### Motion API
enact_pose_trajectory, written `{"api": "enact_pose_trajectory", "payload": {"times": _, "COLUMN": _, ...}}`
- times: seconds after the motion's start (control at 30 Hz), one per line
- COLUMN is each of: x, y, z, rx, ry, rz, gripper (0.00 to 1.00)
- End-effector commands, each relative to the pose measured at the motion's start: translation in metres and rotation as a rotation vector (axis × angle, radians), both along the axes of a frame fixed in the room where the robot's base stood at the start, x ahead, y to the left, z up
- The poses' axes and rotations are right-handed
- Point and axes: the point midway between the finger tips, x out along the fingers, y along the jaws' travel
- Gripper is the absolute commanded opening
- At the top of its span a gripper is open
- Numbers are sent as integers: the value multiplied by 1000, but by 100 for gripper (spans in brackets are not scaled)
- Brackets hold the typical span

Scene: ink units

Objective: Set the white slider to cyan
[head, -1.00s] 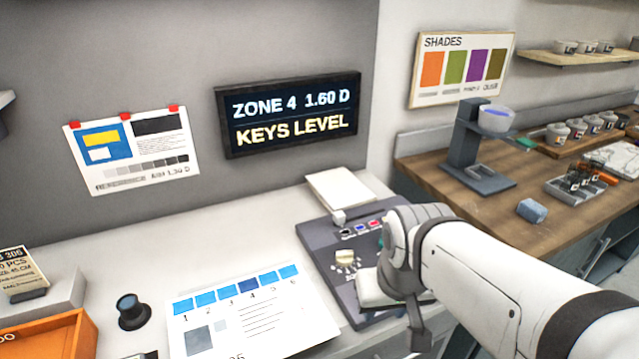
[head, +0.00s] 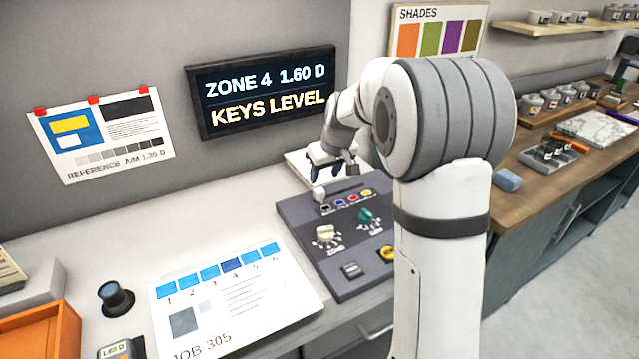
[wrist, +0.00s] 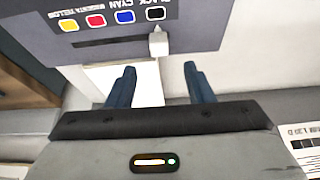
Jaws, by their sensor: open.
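The white slider (head: 320,195) sits at the left end of its slot on the dark control panel (head: 300,211). In the wrist view the slider (wrist: 158,43) points at the black chip (wrist: 155,14), with the blue chip (wrist: 125,16) under the CYAN label beside it. My gripper (wrist: 159,72) is open and empty, its two dark blue fingers apart. In the wrist view the slider lies beyond the fingertips, lined up with the gap between them. In the head view my gripper (head: 328,172) is over the back of the panel, close above the slider.
The panel also has a cream knob (head: 325,235), a green knob (head: 366,217) and a yellow button (head: 388,253). A display (head: 262,93) reading "KEYS LEVEL" hangs behind. A job sheet (head: 236,300) lies left of the panel. A pale pad (head: 298,160) lies behind the panel.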

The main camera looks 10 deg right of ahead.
Motion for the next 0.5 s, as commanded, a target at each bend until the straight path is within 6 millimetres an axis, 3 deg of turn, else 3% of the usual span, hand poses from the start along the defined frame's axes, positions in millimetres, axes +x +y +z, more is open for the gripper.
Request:
{"api": "enact_pose_trajectory", "payload": {"times": 0.17, "x": 12, "y": 1, "z": -14, "rx": 0, "ry": -2, "rz": 7, "gripper": 47}}
{"api": "enact_pose_trajectory", "payload": {"times": 0.5, "x": 30, "y": 7, "z": -62, "rx": -1, "ry": -1, "rz": 6, "gripper": 47}}
